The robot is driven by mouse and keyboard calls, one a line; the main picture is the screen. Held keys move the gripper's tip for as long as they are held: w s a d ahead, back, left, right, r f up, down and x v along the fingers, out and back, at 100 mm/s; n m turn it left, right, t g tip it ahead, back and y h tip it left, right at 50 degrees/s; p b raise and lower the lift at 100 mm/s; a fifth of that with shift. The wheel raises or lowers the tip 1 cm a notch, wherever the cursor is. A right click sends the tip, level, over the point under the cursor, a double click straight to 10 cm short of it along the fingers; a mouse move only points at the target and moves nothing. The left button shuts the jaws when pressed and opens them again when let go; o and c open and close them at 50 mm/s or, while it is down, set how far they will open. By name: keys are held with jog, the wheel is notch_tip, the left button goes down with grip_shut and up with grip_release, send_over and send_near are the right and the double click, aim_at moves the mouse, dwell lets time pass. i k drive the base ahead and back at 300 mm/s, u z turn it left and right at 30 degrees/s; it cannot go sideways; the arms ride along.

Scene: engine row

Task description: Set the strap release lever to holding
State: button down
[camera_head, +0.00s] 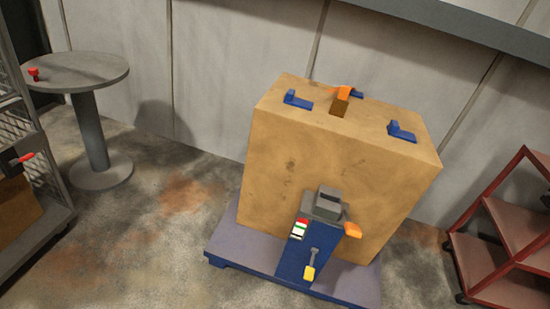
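A large tan block (330,165) stands on a low blue-grey pallet (225,243). A blue post (294,262) stands against its front face, with a dark grey box-shaped head (325,205) on top. A small lever with a yellow grip (309,272) sits low on the post's front, its grip end pointing down. An orange handle (353,230) sticks out at the right of the head. A red, white and green marker (299,229) is on the post's upper left. I cannot tell which handle is the strap release lever. My gripper does not show.
Blue brackets (402,132) and an orange piece (344,92) are on the block's top. A round grey table (75,72) with a small red object (34,74) stands left. A metal rack edges the left, a red shelf cart (500,245) the right. Floor front left is clear.

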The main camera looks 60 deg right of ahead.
aim_at(309, 272)
jog(key=u, duration=0.2)
jog(key=k, duration=1.85)
jog(key=z, duration=1.9)
jog(key=i, duration=1.15)
